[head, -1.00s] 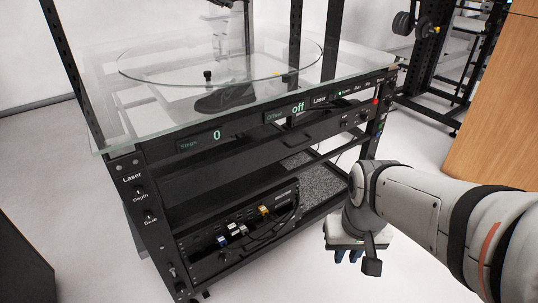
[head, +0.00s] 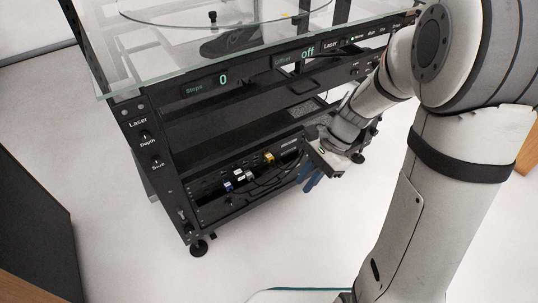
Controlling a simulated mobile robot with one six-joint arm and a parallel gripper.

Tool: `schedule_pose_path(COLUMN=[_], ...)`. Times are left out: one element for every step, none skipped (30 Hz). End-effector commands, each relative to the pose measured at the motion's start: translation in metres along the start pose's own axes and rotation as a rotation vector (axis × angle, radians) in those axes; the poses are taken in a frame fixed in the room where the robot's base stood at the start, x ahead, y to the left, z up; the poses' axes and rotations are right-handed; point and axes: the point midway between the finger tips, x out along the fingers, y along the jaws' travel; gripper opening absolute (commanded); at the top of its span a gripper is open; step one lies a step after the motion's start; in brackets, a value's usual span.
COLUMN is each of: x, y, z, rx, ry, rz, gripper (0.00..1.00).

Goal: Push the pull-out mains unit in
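The mains unit (head: 212,208) is a black panel low in the turntable rack, with blue, white and yellow plugs (head: 268,158) and dark cables along it. How far it stands out from the rack is hard to tell. My gripper (head: 311,178), with blue fingertips, is just right of the unit's right end in the picture. It points down and left, and no contact shows. Nothing is seen in it. The gap between the fingers is too small and dark to judge.
The rack's front panel (head: 200,90) with displays and knobs is above the unit. A glass top (head: 140,62) carries a round glass plate and a dark shoe (head: 230,42). A dark cabinet (head: 35,215) stands at left. The floor in front is clear.

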Motion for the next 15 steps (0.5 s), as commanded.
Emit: schedule_pose_path(x=[0.010,0.015,0.022,0.027,0.033,0.041,0.046,0.052,0.061,0.068,0.074,0.083,0.090,0.097,0.108], y=[-0.012,-0.019,-0.029,-0.036,-0.043,-0.052,-0.059,-0.066,-0.074,-0.080,-0.086,-0.094,-0.100,-0.105,-0.111], z=[-0.008,-0.012,-0.018,-0.022,-0.027,-0.034,-0.038,-0.044,-0.052,-0.057,-0.064,-0.072,-0.079,-0.086,-0.096], rx=[0.110,0.179,0.271,0.340,0.409,0.501,0.570,0.638,0.729,0.798,0.865,0.956,1.023,1.089,1.178], ry=[-0.065,-0.102,-0.153,-0.191,-0.229,-0.280,-0.319,-0.357,-0.408,-0.447,-0.485,-0.539,-0.578,-0.617,-0.670], rz=[-0.003,-0.007,-0.010,-0.011,-0.012,-0.012,-0.009,-0.007,0.000,0.005,0.010,0.020,0.029,0.038,0.054], gripper=[0.18,0.18,0.18,0.18,0.18,0.18,0.18,0.18,0.18,0.18,0.18,0.18,0.18,0.18,0.18])
